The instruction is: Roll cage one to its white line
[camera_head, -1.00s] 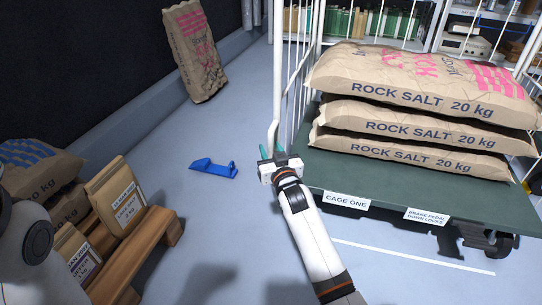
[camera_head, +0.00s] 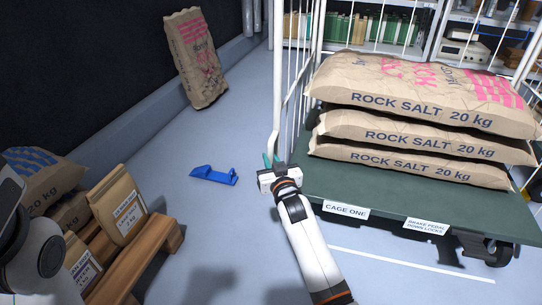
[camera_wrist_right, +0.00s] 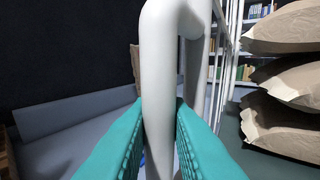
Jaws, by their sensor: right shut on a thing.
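Cage one is a roll cage with a green deck (camera_head: 385,205), white bars (camera_head: 278,90) and a label reading CAGE ONE (camera_head: 345,209). Several rock salt sacks (camera_head: 420,130) are stacked on it. My right gripper (camera_head: 271,163) is shut on the white upright at the cage's near left corner. The right wrist view shows its teal fingers (camera_wrist_right: 160,125) on either side of the white post (camera_wrist_right: 158,70). The white line (camera_head: 410,263) lies on the floor just in front of the deck's near edge. A brake pedal (camera_head: 470,242) shows under the deck at right. My left gripper is out of view.
A blue wedge-like piece (camera_head: 214,175) lies on the floor left of the cage. A wooden pallet (camera_head: 140,262) with bags stands at lower left. A sack (camera_head: 196,58) leans by the dark wall. Shelves stand behind the cage.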

